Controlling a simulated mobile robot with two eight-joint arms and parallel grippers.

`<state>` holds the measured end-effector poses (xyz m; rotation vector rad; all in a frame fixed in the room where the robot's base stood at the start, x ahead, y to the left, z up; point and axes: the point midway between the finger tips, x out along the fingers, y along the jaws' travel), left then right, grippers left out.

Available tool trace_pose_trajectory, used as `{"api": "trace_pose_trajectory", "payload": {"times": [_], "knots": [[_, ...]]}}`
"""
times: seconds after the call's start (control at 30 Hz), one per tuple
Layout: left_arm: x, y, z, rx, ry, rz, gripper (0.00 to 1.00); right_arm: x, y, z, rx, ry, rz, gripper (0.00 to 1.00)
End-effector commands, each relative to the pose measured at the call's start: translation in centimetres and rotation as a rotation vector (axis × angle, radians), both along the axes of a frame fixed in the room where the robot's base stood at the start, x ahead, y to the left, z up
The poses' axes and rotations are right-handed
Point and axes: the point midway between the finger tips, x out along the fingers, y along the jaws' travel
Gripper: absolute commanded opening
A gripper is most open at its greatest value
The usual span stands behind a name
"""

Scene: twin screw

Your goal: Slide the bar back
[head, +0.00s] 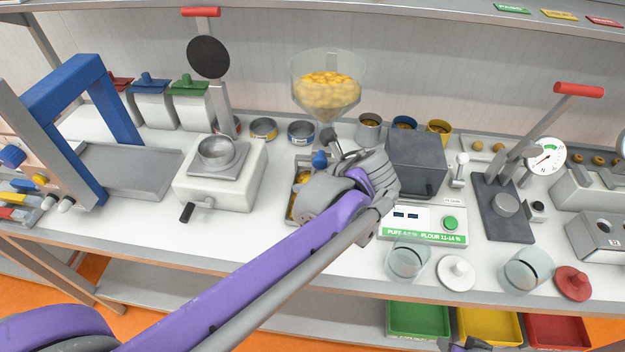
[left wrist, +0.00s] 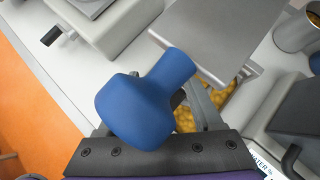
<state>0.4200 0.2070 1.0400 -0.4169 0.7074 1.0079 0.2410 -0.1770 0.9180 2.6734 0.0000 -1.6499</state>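A blue knob (head: 320,159) shows below the clear hopper, beside my left gripper. In the left wrist view the blue knob (left wrist: 145,105) is large and its neck points to a grey metal plate (left wrist: 222,35); I cannot tell whether this plate is the bar. My left gripper (left wrist: 150,118) has its fingers spread on either side of the knob, with a gap visible on the knob's right. In the head view my left wrist hides the fingertips and most of the bar area. A small grey part at the bottom edge may be my right gripper (head: 470,345); its fingers are unclear.
The hopper (head: 326,85) of yellow pieces stands above my left wrist. A white press (head: 222,175) is to the left, and a dark grey block (head: 415,165) with a green-button panel (head: 425,224) to the right. Glass cups (head: 406,262) stand near the front edge.

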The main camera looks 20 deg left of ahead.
Motion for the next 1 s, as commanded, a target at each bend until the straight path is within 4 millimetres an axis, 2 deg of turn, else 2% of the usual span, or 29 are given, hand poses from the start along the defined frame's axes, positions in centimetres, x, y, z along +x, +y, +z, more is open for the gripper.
{"api": "trace_pose_trajectory", "payload": {"times": [0.33,0.7,1.0], "knots": [[-0.3,-0.7,0.7,-0.001,0.0,-0.003,0.67,0.0,0.0,0.0,0.0,0.0,0.0,0.5],[-2.7,-5.1,5.7,-0.001,0.0,-0.004,0.67,0.1,0.0,0.2,0.0,-0.001,0.0,0.5],[-3.7,-6.7,7.6,0.0,-0.001,-0.001,0.67,0.1,0.0,0.3,0.0,-0.001,0.0,0.5]]}}
